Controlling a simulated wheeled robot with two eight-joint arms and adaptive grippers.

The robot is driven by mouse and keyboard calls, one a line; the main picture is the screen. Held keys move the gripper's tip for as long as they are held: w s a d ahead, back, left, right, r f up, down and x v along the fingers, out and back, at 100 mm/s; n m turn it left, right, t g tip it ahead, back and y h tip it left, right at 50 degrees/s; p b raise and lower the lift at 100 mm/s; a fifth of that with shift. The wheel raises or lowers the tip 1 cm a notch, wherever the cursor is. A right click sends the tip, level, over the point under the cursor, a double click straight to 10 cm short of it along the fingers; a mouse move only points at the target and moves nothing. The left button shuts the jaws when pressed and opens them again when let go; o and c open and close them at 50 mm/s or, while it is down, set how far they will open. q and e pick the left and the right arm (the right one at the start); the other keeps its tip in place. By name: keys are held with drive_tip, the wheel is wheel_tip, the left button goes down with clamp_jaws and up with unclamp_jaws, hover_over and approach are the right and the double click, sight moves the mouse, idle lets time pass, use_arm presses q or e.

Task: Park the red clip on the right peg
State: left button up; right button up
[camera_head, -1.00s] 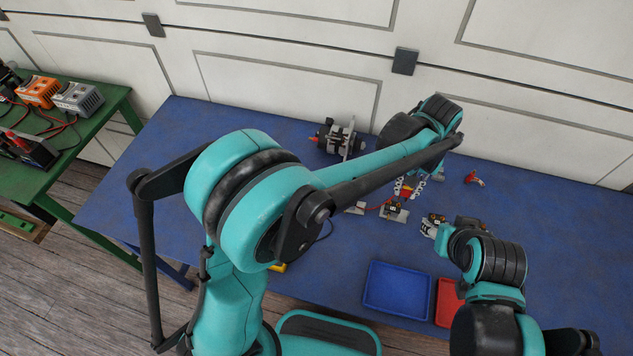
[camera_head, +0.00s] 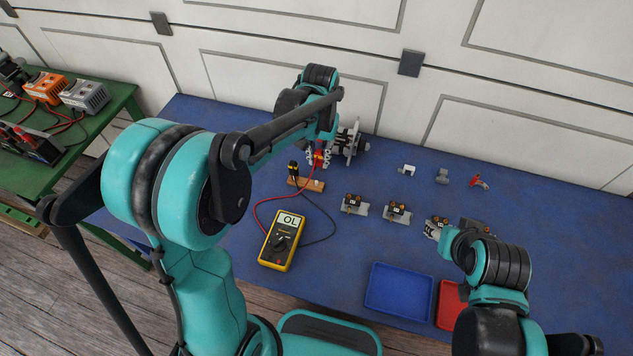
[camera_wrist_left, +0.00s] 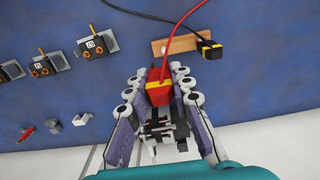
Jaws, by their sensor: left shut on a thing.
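The red clip (camera_wrist_left: 158,92) is between the fingers of my left gripper (camera_wrist_left: 160,88) in the left wrist view, with its red lead running off. In the head view the left gripper (camera_head: 318,158) holds the red clip (camera_head: 319,160) just behind the wooden peg block (camera_head: 309,184). The block also shows in the wrist view (camera_wrist_left: 182,44). The black clip (camera_head: 293,170) sits at the block's left end. The right peg (camera_head: 318,183) looks bare, with the red clip apart from it. My right gripper (camera_head: 436,229) is low over the table; its fingers are too small to read.
A yellow multimeter (camera_head: 282,240) lies in front of the block, with red and black leads. Several small modules (camera_head: 397,212) lie to the right. A blue tray (camera_head: 398,291) and red tray (camera_head: 449,303) are in front.

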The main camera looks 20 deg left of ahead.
sight(316, 164)
use_arm(q)
drive_tip(key=shift+a+f+b, duration=0.2)
drive_tip(key=shift+f+b, duration=0.8)
drive_tip(key=shift+f, duration=0.35)
drive_tip(key=shift+a+f+b, duration=0.2)
drive_tip(key=shift+f+b, duration=0.75)
drive_tip(key=shift+f, duration=0.35)
drive_tip(key=shift+f+b, duration=0.85)
drive_tip(key=shift+f, duration=0.35)
drive_tip(key=o, duration=0.9)
drive_tip(key=shift+r, duration=0.15)
